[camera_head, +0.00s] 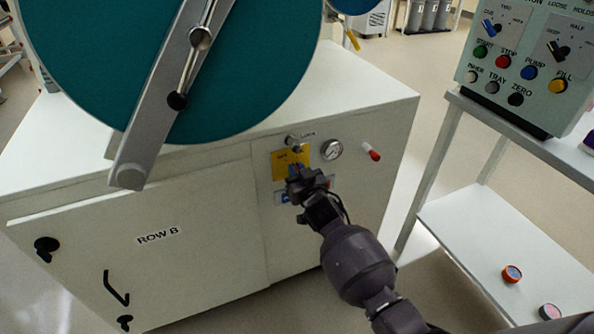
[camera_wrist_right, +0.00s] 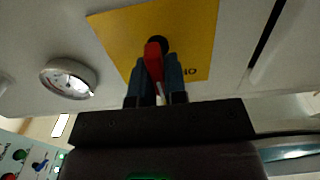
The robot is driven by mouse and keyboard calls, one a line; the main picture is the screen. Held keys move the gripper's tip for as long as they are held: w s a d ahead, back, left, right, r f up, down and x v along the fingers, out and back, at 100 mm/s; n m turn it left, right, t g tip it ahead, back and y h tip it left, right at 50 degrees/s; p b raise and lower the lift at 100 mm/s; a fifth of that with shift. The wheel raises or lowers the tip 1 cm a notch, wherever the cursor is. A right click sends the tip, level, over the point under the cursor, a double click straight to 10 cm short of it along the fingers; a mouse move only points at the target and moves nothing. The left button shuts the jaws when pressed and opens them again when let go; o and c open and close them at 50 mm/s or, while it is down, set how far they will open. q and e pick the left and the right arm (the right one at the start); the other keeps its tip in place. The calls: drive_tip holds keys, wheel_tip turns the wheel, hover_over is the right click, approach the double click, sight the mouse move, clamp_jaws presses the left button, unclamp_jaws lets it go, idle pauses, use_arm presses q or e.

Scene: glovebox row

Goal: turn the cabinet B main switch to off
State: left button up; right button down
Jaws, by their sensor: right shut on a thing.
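The cabinet B main switch has a red handle (camera_wrist_right: 153,58) on a black hub, set on a yellow plate (camera_wrist_right: 115,38). In the head view the yellow plate (camera_head: 279,158) sits on the front of the white cabinet marked ROW B (camera_head: 205,215). My right gripper (camera_head: 296,172) is at the plate and covers most of the switch there. In the right wrist view my right gripper (camera_wrist_right: 157,72) has a finger on each side of the red handle and is shut on it. The handle's exact angle and most of the plate's lettering are hard to read. My left gripper is not in view.
A lock knob (camera_head: 292,141), a round gauge (camera_head: 332,150) and a red-tipped lever (camera_head: 372,152) are close around the switch. A large teal round door (camera_head: 250,70) with a grey bar is above left. A control box (camera_head: 535,60) stands on a shelf unit at right.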

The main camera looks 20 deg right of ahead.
drive_tip(key=c, duration=1.2)
unclamp_jaws()
drive_tip(key=shift+o, duration=0.2)
drive_tip(key=s+p, duration=0.2)
drive_tip(key=s, duration=0.9)
drive_tip(key=shift+d+p, duration=0.2)
drive_tip(key=shift+p, duration=0.15)
